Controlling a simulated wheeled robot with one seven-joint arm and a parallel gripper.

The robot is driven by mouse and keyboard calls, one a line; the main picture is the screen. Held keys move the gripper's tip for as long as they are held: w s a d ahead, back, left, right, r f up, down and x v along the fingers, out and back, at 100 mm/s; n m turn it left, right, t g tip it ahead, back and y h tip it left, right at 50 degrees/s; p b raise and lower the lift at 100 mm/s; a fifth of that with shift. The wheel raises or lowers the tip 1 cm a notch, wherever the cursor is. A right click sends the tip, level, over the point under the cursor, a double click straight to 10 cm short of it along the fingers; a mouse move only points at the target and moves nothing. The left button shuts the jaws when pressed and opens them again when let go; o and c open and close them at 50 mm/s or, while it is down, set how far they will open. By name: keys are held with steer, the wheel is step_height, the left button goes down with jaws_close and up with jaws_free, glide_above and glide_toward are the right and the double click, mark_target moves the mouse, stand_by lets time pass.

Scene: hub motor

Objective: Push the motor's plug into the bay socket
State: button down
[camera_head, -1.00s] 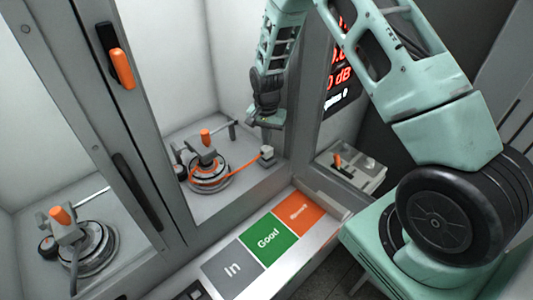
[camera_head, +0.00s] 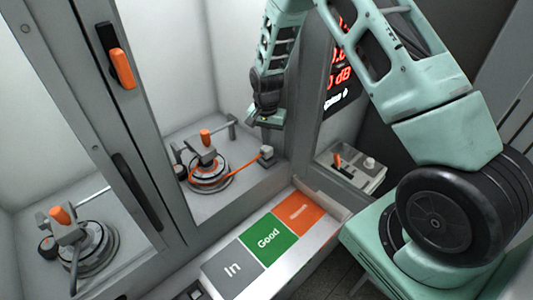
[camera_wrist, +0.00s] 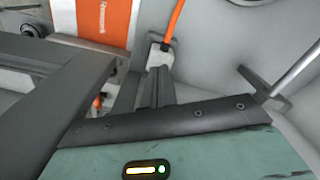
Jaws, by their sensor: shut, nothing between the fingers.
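The motor (camera_head: 208,172) sits in the middle bay under a clamp with an orange handle (camera_head: 205,137). Its orange cable (camera_head: 243,161) runs right to the small pale bay socket block (camera_head: 267,153). In the wrist view the cable (camera_wrist: 174,22) ends at the pale block (camera_wrist: 160,55). The plug is at the block, but I cannot tell how deep it sits. My gripper (camera_head: 266,137) is shut and empty, pointing down just above the block. Its dark fingers (camera_wrist: 155,92) partly cover the block's near side in the wrist view.
A second motor (camera_head: 92,250) with an orange-handled clamp stands in the left bay. Frame posts flank the middle bay. In front lies a tray with grey, green (camera_head: 268,238) and orange panels. A control box (camera_head: 350,168) stands at the right.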

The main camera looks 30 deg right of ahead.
mark_target(266, 148)
steer(key=shift+f, duration=0.25)
steer(key=shift+f+b, duration=0.55)
steer(key=shift+f+b, duration=0.3)
steer(key=shift+f, duration=0.05)
stand_by(1.3)
steer(key=shift+r, duration=0.15)
stand_by(0.3)
step_height(266, 148, up, 8)
steer(key=p, duration=0.5)
steer(key=shift+r+p, duration=0.15)
steer(key=shift+p, duration=0.15)
stand_by(0.7)
